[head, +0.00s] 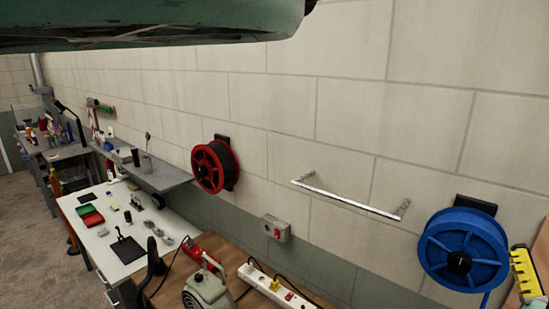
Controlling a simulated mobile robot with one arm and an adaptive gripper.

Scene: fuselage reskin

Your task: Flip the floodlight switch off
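A small grey switch box (276,228) with a red switch (277,233) is mounted low on the block wall, above the back edge of a brown wooden bench. No label can be read on it, and I cannot tell whether the switch is on or off. A white power strip (262,281) on the bench below also carries a small red switch (289,296). No floodlight can be made out. My gripper is not in view.
A red reel (201,170) and a blue reel (440,246) hang on the wall with a metal rail (345,200) between them. A grey and red machine (207,289) stands on the bench. A large green shape (150,35) overhangs the top. Left is a white table (120,262).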

